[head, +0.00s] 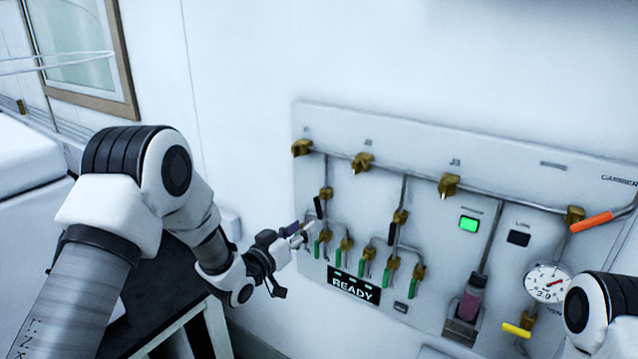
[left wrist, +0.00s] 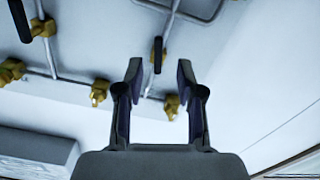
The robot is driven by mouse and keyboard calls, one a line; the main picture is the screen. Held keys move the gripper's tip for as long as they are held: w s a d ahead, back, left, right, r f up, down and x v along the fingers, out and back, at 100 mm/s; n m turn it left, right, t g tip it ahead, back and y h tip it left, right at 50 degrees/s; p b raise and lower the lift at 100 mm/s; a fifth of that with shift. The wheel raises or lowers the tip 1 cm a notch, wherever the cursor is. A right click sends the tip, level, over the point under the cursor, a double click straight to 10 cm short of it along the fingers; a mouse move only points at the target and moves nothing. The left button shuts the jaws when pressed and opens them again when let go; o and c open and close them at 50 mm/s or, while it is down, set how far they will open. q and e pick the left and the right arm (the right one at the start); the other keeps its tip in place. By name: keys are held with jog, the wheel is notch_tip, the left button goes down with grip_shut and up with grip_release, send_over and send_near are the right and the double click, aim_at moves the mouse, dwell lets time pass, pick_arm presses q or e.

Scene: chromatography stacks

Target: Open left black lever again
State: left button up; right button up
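The left black lever (head: 318,207) hangs near-vertically beside its brass valve on the left pipe of the wall panel. In the left wrist view the left black lever (left wrist: 157,60) shows between and beyond my fingertips, apart from them as far as I can tell. My left gripper (head: 297,234) is just below and left of that lever, in front of the panel. In the left wrist view my left gripper (left wrist: 160,70) has its two fingers spread, with nothing held. The right black lever (head: 392,234) also hangs down. My right gripper is out of view; only part of that arm shows.
Several green levers (head: 338,257) hang below, close to my left gripper. Brass knobs (head: 363,162) line the panel's top pipe. A READY sign (head: 353,285), green-lit indicator (head: 469,224), orange lever (head: 591,222), gauge (head: 548,283) and yellow lever (head: 517,331) are further right. A dark table (head: 165,290) stands left.

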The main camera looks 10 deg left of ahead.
aim_at(318, 212)
pick_arm(q)
jog(key=p+x, duration=0.1)
jog(key=x, duration=0.1)
jog(key=p+x, duration=0.1)
jog(key=x, duration=0.2)
jog(key=r+p+x, duration=0.1)
jog(key=x, duration=0.2)
jog(key=shift+f, duration=0.1)
grip_shut()
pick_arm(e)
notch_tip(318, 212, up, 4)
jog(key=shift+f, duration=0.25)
pick_arm(q)
jog(key=m+b, duration=0.1)
jog(key=b, duration=0.1)
jog(key=m+b, duration=0.1)
jog(key=b, duration=0.1)
jog(key=shift+w+a+f, duration=0.1)
jog(key=shift+a+f, duration=0.2)
jog(key=shift+f, duration=0.05)
jog(key=shift+r+m+b, duration=0.2)
jog(key=shift+m+b, duration=0.1)
jog(key=shift+m, duration=0.2)
jog(key=shift+r, duration=0.15)
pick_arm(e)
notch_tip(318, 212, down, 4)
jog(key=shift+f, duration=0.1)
